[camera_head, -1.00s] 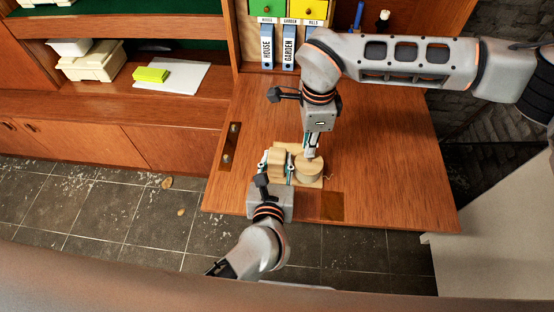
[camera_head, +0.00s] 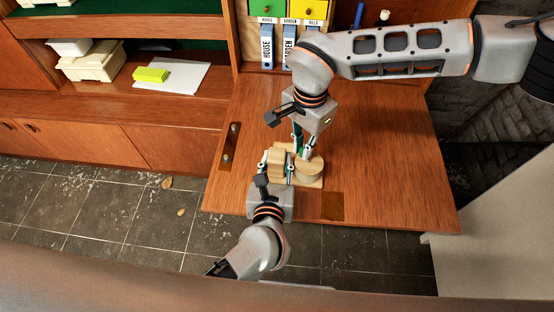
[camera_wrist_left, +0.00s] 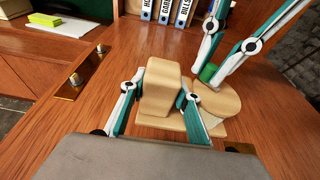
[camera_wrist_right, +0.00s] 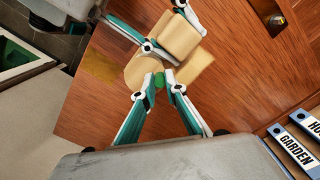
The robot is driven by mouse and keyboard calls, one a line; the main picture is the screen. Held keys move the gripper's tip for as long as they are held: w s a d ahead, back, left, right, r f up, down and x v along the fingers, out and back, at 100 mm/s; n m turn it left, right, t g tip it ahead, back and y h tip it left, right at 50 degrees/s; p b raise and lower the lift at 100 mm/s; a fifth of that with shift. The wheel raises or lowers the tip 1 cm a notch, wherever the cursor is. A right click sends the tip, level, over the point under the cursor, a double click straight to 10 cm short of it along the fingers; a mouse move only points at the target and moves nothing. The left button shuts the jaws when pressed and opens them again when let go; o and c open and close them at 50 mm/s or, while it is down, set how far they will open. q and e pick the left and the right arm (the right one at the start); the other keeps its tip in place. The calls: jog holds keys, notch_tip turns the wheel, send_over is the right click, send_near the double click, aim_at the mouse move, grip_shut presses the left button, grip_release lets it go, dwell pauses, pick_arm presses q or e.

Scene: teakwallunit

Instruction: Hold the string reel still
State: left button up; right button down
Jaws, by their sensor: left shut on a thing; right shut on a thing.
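The string reel is a pale wooden piece with a base plate (camera_head: 311,184), an upright block (camera_wrist_left: 159,88) and a round drum (camera_head: 309,167). It stands on the wooden desk flap. My left gripper (camera_wrist_left: 157,102) has its fingers on either side of the block and is shut on it. The drum is beside the block and also shows in the right wrist view (camera_wrist_right: 143,70). My right gripper (camera_wrist_right: 160,91) is shut on a small green piece (camera_wrist_right: 159,80) at the drum's edge. The green piece also shows in the left wrist view (camera_wrist_left: 208,72). I see no clear string.
The flap (camera_head: 390,150) is bare to the right. Labelled binders (camera_head: 267,46) stand behind it. A metal fitting (camera_head: 230,146) lies at its left edge. A shelf at left holds a yellow-green block (camera_head: 151,75) on a white sheet (camera_head: 190,78).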

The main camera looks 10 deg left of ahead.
jog(key=c, duration=2)
grip_release()
jog(key=shift+c, duration=0.2)
jog(key=shift+r, duration=0.1)
jog(key=shift+r, duration=2.9)
